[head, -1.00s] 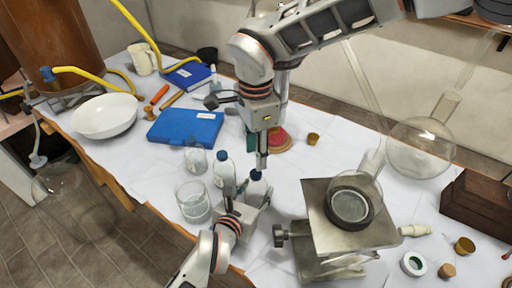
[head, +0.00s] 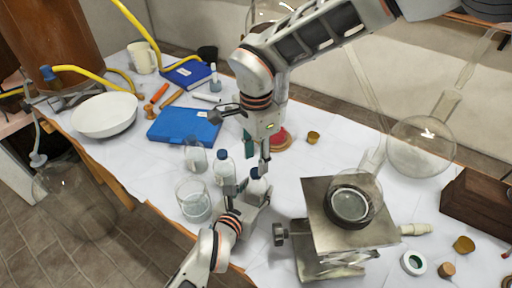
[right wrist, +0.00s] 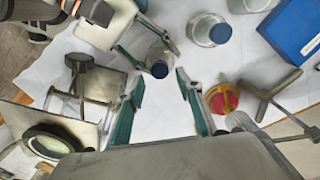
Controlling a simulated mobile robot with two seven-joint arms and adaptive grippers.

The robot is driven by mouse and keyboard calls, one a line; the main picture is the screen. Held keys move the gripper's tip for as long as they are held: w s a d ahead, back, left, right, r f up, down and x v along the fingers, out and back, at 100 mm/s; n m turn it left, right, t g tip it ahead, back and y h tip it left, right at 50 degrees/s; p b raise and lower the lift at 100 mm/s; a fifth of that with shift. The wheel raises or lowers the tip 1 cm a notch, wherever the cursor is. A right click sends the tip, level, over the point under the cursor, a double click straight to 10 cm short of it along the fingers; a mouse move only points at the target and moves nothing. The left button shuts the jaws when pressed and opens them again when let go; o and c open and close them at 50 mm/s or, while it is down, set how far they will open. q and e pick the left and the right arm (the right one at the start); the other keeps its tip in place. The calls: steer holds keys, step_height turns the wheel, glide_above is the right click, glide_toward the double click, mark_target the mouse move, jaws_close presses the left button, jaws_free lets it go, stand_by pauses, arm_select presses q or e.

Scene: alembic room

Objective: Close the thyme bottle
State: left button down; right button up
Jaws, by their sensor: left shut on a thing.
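A small clear bottle (head: 257,188) with a dark blue cap on its top stands upright near the table's front edge; no label is readable, so I cannot tell if it is the thyme bottle. My left gripper (head: 246,193) is shut on this bottle. My right gripper (head: 257,158) is just above it, pointing down. In the right wrist view its teal fingers (right wrist: 159,88) are spread apart and empty, with the blue cap (right wrist: 160,69) near the gap between their tips. The cap's seating is too small to judge.
A second blue-capped bottle (head: 223,168), a glass beaker (head: 193,203) and another glass vessel (head: 195,158) stand close on the left. A metal lab jack (head: 374,226) with a glass flask stands on the right. A blue case (head: 184,127) lies behind.

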mark_target(256, 171)
steer(key=shift+f, duration=2.05)
jaws_close()
